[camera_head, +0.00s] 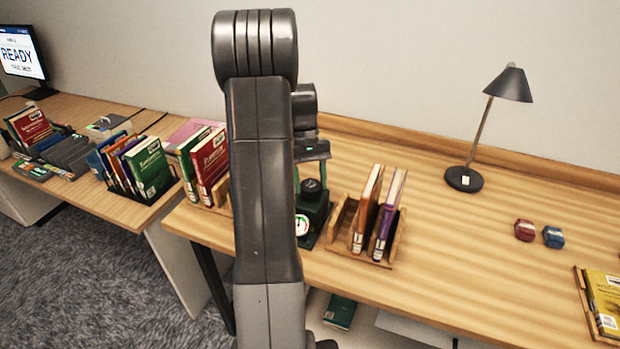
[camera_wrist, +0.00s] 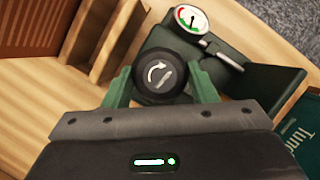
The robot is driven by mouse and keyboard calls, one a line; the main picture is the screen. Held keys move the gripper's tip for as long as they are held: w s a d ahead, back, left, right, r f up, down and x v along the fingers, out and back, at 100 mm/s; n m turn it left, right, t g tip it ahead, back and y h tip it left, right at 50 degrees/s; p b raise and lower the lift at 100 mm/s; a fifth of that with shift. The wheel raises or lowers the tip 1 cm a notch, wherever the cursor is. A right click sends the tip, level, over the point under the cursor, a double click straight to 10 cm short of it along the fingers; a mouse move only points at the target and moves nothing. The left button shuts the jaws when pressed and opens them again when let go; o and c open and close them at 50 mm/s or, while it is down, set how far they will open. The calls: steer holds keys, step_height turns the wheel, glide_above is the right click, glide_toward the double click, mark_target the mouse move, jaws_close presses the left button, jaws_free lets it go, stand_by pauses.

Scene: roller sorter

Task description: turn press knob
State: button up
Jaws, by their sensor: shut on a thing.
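The press knob (camera_wrist: 160,75) is round and black with a white curved arrow on top. In the wrist view it sits between the two green fingers of my gripper (camera_wrist: 162,84), which are shut on its sides. The dark green press (camera_wrist: 262,82) carries a round white gauge (camera_wrist: 187,20) with a needle in a green and red scale. In the head view the press (camera_head: 312,212) stands on the wooden table, partly hidden behind my arm, with its gauge (camera_head: 301,225) at the front.
A wooden book rack (camera_head: 340,222) with two books stands just right of the press. Red and green books (camera_head: 208,160) stand to its left. A lamp (camera_head: 464,178), a red block (camera_head: 525,230) and a blue block (camera_head: 553,237) are farther right.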

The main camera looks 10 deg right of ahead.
stand_by(0.4)
steer(key=o, duration=1)
steer(key=shift+w+r, duration=0.1)
steer(key=shift+r, duration=0.05)
steer(key=v, duration=1.3)
steer(key=shift+d+r+b, duration=0.1)
steer(key=shift+r+b, duration=0.15)
steer(key=shift+b, duration=0.05)
steer(key=x, duration=1.4)
steer(key=shift+w+p, duration=0.1)
steer(key=shift+p, duration=0.2)
steer(key=shift+r, duration=0.1)
